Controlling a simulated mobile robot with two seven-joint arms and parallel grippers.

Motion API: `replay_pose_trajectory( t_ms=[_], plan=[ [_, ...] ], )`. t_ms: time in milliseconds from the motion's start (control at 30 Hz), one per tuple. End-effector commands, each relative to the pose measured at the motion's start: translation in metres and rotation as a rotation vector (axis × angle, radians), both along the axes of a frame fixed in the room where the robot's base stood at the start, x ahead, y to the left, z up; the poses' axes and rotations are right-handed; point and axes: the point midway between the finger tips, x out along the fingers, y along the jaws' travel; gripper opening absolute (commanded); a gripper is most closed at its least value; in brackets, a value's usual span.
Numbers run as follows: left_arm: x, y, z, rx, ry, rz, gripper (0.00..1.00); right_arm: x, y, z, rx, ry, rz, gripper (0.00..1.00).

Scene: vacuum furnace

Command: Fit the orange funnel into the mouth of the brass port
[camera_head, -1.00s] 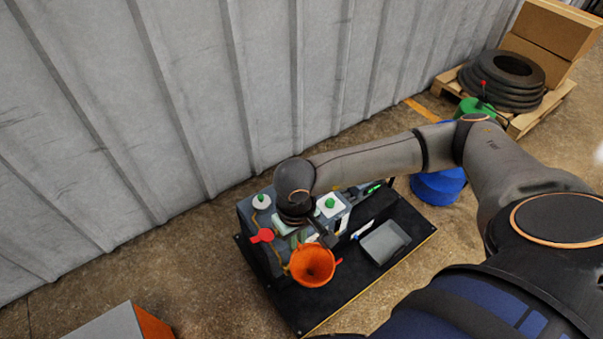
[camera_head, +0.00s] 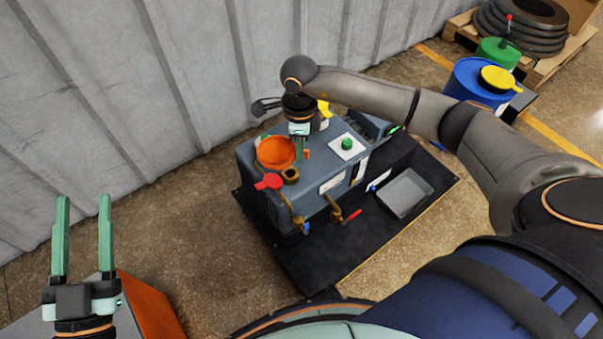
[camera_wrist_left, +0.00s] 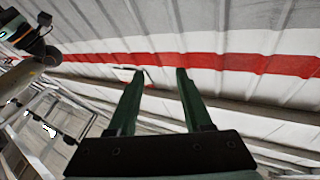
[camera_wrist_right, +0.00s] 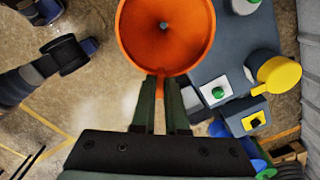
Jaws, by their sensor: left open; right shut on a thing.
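The orange funnel (camera_head: 275,152) is upright, wide mouth up, over the top left of the grey machine. My right gripper (camera_head: 303,156) is shut on the funnel's edge at its right side. In the right wrist view the fingers (camera_wrist_right: 160,84) hold the near edge of the funnel (camera_wrist_right: 165,35), with its small dark hole showing. The brass port (camera_head: 290,176) shows its dark mouth just in front of the funnel's lower right edge, on the machine's top. The funnel's spout is hidden, and its height above the machine is unclear. My left gripper (camera_head: 84,202) is open and empty, far left of the machine.
A red handle (camera_head: 269,182) sits left of the port, and a brass pipe (camera_head: 295,210) runs down the front. A green button on a white plate (camera_head: 347,144) is to the right. A grey tray (camera_head: 403,192) lies on the black mat (camera_head: 330,262).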

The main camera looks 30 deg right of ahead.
Motion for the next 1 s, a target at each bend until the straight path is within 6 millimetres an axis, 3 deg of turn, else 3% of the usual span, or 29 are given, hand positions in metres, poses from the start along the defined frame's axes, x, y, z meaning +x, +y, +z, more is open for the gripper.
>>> replay_pose_trajectory(
  t_ms=[33,100,300,400,667,1000],
  plan=[
    [-0.006,-0.002,-0.004,-0.001,-0.069,-0.014,0.50,0.005,-0.002,-0.025,0.001,0.000,-0.120,0.00],
    [-0.016,-0.005,0.007,-0.003,-0.161,-0.033,0.50,0.011,-0.005,-0.040,0.001,0.001,-0.294,0.00],
    [-0.045,-0.011,0.030,-0.006,-0.360,-0.075,0.50,0.021,-0.013,-0.069,0.001,0.000,-0.682,0.00],
    [-0.055,-0.013,0.037,-0.007,-0.418,-0.088,0.50,0.024,-0.015,-0.077,-0.001,0.000,-0.796,0.00],
    [-0.062,-0.014,0.042,-0.010,-0.458,-0.099,0.50,0.025,-0.017,-0.082,-0.002,0.000,-0.883,0.00],
    [-0.061,-0.015,0.027,-0.025,-0.446,-0.111,0.50,0.025,-0.017,-0.097,-0.001,0.000,-0.880,0.00]
  ],
)
